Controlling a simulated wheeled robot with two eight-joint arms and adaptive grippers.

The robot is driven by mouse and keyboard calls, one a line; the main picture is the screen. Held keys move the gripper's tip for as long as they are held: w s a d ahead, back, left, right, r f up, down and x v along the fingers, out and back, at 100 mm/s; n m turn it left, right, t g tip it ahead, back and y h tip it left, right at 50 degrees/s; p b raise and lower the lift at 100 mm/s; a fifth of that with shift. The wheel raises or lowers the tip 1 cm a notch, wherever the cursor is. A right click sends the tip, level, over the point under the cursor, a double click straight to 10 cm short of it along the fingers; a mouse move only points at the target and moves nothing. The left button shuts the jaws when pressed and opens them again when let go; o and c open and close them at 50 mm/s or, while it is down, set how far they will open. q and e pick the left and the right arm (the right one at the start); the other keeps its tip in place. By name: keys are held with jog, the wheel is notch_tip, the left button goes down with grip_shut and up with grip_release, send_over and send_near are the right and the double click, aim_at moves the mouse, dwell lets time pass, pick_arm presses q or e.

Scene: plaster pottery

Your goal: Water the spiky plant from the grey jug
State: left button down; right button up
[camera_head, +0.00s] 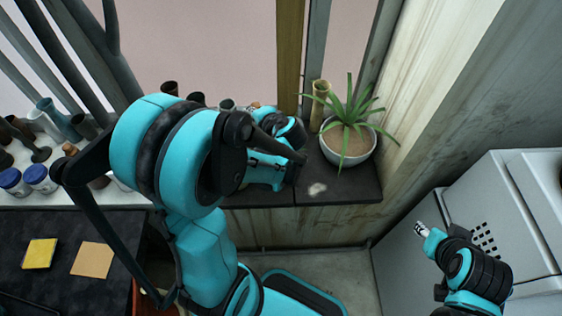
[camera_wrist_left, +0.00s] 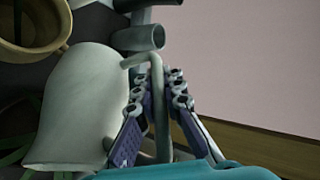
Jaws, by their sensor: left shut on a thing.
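The spiky plant (camera_head: 347,108) has long green leaves and grows in a white round pot (camera_head: 346,155) at the right end of the dark ledge. The grey jug (camera_wrist_left: 78,108) fills the left of the left wrist view and lies sideways in that picture. My left gripper (camera_wrist_left: 165,90) is shut on the jug's curved handle (camera_wrist_left: 157,100). In the head view my left arm hides the jug, and the fingers are not clear beside the plant pot. Green leaves show behind the jug in the wrist view. My right gripper (camera_head: 422,230) is at the lower right, small and unclear.
A tan vase (camera_head: 320,105) stands just behind and left of the plant pot. Several cups and vases crowd the shelf at left, with blue-lidded jars (camera_head: 38,177). A pale patch (camera_head: 317,189) marks the ledge (camera_head: 345,190) in front of the pot. A wall rises close on the right.

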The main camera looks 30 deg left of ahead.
pick_arm(q)
jog(key=shift+d+r+m+y+b, duration=0.15)
jog(key=shift+d+m+y+b, duration=0.15)
jog(key=shift+d+y+b, duration=0.6)
jog(key=shift+r, duration=0.1)
jog(key=shift+a, duration=0.1)
jog(key=shift+w+a+r+t+b, duration=0.1)
jog(key=shift+w+a+t+b, duration=0.15)
jog(key=shift+a, duration=0.35)
jog(key=a+h+p, duration=0.1)
jog(key=a+f+n+h+p, duration=0.1)
jog(key=h+p, duration=0.1)
jog(key=a+g+h+p, duration=0.1)
jog(key=p, duration=0.1)
jog(key=shift+s+a+f+h, duration=0.1)
jog(key=shift+a+f+h, duration=0.15)
jog(key=shift+a+h, duration=0.15)
jog(key=shift+a+n, duration=0.1)
jog(key=shift+n, duration=0.2)
dwell(1.5)
